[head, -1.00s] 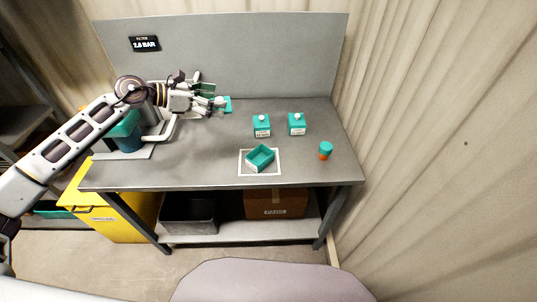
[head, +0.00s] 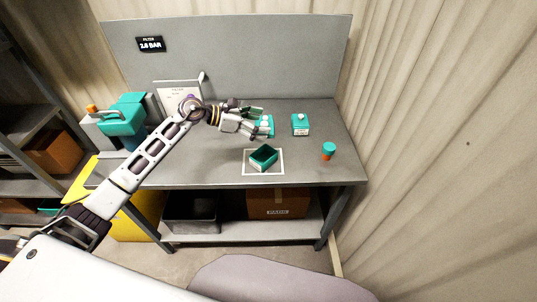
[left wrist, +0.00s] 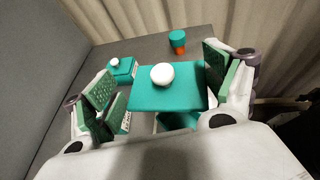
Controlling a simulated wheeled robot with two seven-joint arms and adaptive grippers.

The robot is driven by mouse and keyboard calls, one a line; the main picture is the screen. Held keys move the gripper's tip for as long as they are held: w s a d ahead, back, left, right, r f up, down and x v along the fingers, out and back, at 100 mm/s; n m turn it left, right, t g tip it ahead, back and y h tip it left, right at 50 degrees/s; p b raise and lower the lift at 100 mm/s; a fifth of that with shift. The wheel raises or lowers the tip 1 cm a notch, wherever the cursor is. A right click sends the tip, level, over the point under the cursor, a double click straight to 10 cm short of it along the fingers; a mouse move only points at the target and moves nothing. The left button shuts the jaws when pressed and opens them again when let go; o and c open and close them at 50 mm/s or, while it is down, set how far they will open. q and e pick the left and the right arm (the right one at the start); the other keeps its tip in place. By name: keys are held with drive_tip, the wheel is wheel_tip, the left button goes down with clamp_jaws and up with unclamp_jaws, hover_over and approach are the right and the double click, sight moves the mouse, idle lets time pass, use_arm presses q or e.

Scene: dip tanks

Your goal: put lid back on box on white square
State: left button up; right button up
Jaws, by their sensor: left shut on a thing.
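My left gripper (head: 254,123) is shut on a teal lid. In the left wrist view the lid (left wrist: 180,98) with its round white knob sits level between the green finger pads. In the head view the gripper is above the table, to the left of and behind the open teal box (head: 263,158), so the lid is not over it there. That box stands, slightly turned, on the white-edged square (head: 248,172). A teal part (left wrist: 177,121) shows below the lid in the wrist view; I cannot tell which box it is. My right gripper is not in view.
A closed teal box (head: 300,125) with a white knob stands at the back right. A teal-capped orange jar (head: 328,152) stands near the right edge. A teal machine (head: 122,118) occupies the left end.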

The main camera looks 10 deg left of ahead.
use_arm(q)
drive_tip(key=shift+s+a+f, duration=0.1)
drive_tip(key=shift+s+f, duration=0.05)
drive_tip(key=shift+f, duration=0.35)
drive_tip(key=shift+s, duration=0.1)
drive_tip(key=shift+f, duration=0.1)
drive_tip(key=p, duration=0.1)
hover_over(260, 161)
wheel_tip(260, 161, down, 6)
idle(0.4)
drive_tip(key=shift+s+f, duration=0.1)
drive_tip(key=shift+f, duration=0.1)
drive_tip(key=shift+f+p, duration=0.3)
drive_tip(key=shift+f, duration=1.4)
drive_tip(key=shift+f, duration=0.15)
